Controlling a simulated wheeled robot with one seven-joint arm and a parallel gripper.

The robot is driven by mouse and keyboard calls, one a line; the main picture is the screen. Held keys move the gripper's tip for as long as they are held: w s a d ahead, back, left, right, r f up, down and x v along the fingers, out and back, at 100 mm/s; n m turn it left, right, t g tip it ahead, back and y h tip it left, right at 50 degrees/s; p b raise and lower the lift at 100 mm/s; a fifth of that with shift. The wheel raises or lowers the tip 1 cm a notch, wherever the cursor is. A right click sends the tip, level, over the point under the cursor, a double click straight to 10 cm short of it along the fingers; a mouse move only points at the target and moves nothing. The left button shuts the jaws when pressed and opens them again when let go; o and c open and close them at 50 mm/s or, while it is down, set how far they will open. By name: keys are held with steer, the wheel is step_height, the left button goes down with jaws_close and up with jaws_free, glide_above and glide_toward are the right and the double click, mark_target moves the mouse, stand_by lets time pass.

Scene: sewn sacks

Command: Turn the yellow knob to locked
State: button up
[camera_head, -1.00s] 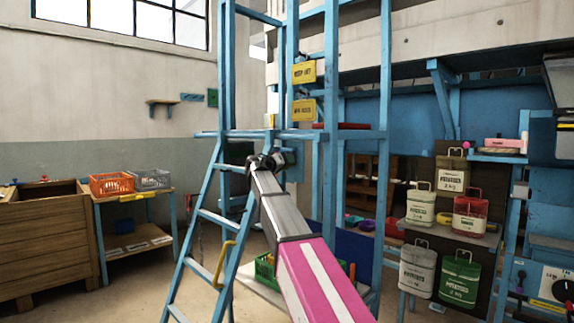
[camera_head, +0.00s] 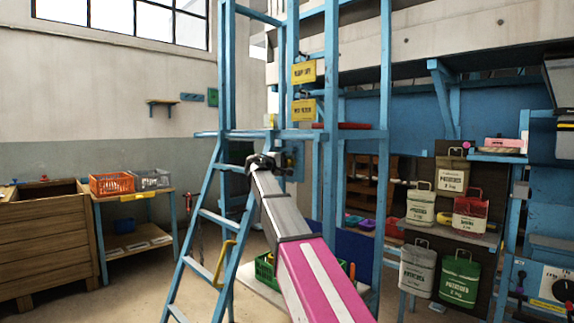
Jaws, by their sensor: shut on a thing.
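My gripper (camera_head: 262,160) is at the end of my arm, beside the blue frame just below its crossbar. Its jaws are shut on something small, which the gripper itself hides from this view. No yellow knob shows clearly there, and any locked marking is too small or hidden to read. A small blue panel (camera_head: 294,158) with dark detail shows just to the right of the gripper, behind it.
A blue ladder (camera_head: 215,220) leans left of my arm. The blue crossbar (camera_head: 350,134) runs above my gripper, with yellow signs (camera_head: 304,72) over it. Several sacks (camera_head: 460,277) sit on shelves at right. Orange (camera_head: 111,184) and grey baskets stand at left.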

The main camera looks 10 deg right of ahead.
steer(key=shift+n, duration=1)
steer(key=o, duration=0.9)
steer(key=shift+o, duration=0.2)
steer(key=shift+a, duration=0.1)
steer(key=v, duration=1)
steer(key=shift+s+a, duration=0.25)
steer(key=shift+a, duration=0.05)
steer(key=shift+f, duration=0.15)
